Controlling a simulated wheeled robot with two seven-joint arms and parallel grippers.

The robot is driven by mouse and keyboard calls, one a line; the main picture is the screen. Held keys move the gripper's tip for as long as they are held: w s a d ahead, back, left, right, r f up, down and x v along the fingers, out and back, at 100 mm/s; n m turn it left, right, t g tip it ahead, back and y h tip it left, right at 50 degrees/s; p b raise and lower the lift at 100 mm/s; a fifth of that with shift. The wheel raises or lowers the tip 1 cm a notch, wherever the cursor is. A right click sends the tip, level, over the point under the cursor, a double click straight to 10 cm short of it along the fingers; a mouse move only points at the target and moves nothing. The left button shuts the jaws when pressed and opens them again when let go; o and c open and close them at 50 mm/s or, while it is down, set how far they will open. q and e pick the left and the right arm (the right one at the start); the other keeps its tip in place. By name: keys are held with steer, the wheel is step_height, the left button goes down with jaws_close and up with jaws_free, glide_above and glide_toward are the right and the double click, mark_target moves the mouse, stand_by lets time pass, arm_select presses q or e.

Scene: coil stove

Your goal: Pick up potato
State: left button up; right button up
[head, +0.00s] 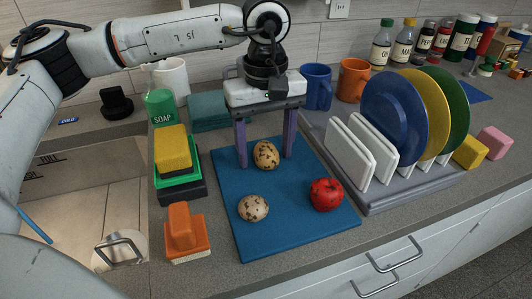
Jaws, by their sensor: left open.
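Two speckled tan potatoes lie on a blue mat (288,218). The back potato (266,155) sits between and just below the two fingers of my left gripper (265,152). The front potato (253,208) lies nearer the front left of the mat, clear of the gripper. My left gripper is open, pointing down, with one finger on each side of the back potato. I cannot tell whether the fingers touch it. My right gripper is not in view.
A red tomato-like item (326,194) lies on the mat's right. A grey dish rack (400,195) with plates stands to the right. Sponges (173,150) and an orange brush (186,232) stand left, beside the sink (80,190). Blue (318,87) and orange (353,80) mugs stand behind.

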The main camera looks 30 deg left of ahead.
arm_select(q)
steer(key=shift+f, duration=0.1)
steer(key=shift+c, duration=0.2)
steer(key=c, duration=1.2)
steer(key=shift+o, duration=0.2)
